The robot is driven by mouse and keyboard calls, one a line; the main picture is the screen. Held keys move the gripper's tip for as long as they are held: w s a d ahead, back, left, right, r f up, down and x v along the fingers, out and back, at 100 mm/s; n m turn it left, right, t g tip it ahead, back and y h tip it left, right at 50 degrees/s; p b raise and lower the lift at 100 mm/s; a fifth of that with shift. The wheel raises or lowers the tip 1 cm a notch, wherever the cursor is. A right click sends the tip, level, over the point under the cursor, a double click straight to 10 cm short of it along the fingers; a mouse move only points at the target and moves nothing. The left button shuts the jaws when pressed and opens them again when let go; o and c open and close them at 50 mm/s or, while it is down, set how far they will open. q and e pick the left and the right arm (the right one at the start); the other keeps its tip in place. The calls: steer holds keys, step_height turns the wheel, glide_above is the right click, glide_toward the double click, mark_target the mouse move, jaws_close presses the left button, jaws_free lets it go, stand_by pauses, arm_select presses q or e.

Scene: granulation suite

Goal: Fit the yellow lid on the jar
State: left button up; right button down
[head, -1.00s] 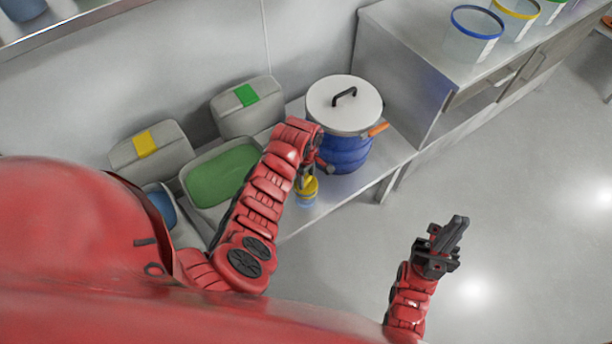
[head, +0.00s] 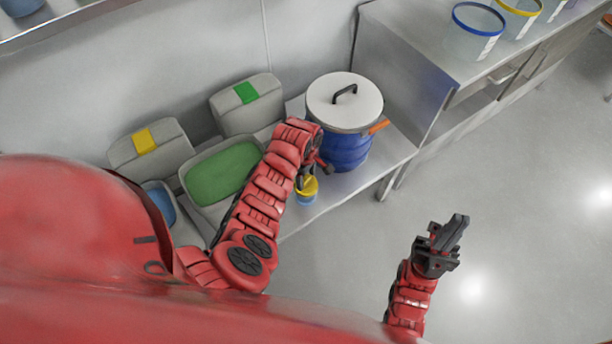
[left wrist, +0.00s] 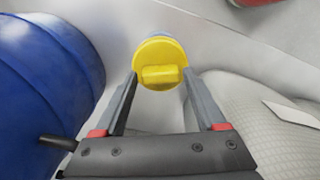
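The yellow lid (head: 309,184) sits on top of the small jar (head: 306,199) with blue in it, near the shelf's front edge. In the left wrist view the lid (left wrist: 147,52) with its raised grip bar lies ahead, between the fingertips, and hides most of the jar (left wrist: 166,36). I cannot tell if the lid is fully seated. My left gripper (head: 300,182) is right at the lid; in the left wrist view its fingers (left wrist: 160,76) are wide apart, with gaps beside the grip bar. My right gripper (head: 452,236) is over the floor, away from the shelf; its opening is unclear.
A large blue drum (head: 344,152) with a white lid stands close behind the jar. A green-filled tray (head: 190,187) and grey canisters (head: 245,112) (head: 150,160) stand to the left. A steel bench (head: 410,45) with clear buckets is at the right. The floor at right is free.

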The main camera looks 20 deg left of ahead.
arm_select(q)
steer(key=shift+o, duration=1.3)
steer(key=shift+w+r, duration=0.1)
steer(key=shift+r, duration=0.6)
step_height(320, 180, up, 7)
steer(key=shift+f, duration=0.2)
step_height(320, 180, up, 9)
steer(key=p, duration=0.5)
glide_above(306, 179)
steer(key=shift+r, duration=0.2)
